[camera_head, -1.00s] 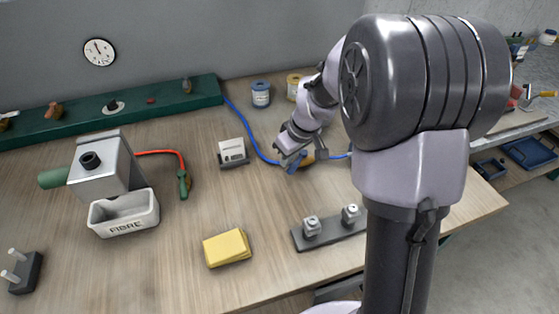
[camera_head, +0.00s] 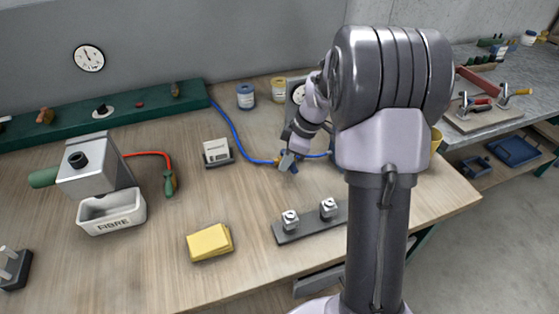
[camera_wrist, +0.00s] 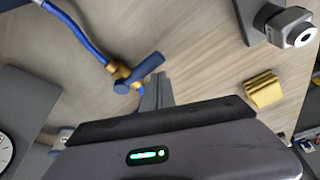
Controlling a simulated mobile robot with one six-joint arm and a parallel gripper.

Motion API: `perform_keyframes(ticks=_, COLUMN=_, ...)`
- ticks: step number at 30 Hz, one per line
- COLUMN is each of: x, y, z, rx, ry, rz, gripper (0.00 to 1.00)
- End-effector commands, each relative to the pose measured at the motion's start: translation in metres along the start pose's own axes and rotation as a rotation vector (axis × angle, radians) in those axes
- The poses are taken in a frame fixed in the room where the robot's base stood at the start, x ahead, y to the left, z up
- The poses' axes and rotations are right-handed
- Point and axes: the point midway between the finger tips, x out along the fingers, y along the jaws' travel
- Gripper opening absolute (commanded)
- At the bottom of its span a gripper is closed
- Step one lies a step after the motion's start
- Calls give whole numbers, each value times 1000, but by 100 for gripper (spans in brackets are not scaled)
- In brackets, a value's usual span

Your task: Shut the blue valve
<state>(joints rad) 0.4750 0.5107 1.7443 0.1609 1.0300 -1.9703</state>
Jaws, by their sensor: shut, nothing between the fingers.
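The blue valve has a brass body (camera_wrist: 121,72) and a blue bar handle (camera_wrist: 140,74), set in the blue hose on the bench. In the wrist view the handle lies roughly across the hose. In the head view the blue handle (camera_head: 288,161) shows just below my gripper, which partly covers the valve. My gripper (camera_wrist: 159,80) is shut and empty. Its fingertips are close beside the handle's upper right end in the wrist view; I cannot tell whether they touch it. The gripper also shows in the head view (camera_head: 290,152).
A grey plate with two clamped blocks (camera_head: 308,222) lies in front of the valve. A small white card stand (camera_head: 217,152) is to its left. Blue (camera_head: 246,96) and yellow (camera_head: 278,90) jars stand behind. A yellow pad (camera_head: 209,242) lies toward the front. Bench between is clear.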

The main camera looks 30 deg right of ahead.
Motion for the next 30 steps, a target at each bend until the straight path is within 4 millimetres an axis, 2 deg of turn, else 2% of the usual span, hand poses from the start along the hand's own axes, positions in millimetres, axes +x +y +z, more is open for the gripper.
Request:
perform_keyframes(ticks=25, x=-2, y=2, z=8, rx=0, ry=-5, rz=2, gripper=0)
perform_keyframes(ticks=30, x=4, y=0, z=-5, rx=-2, ry=-5, rz=1, gripper=0)
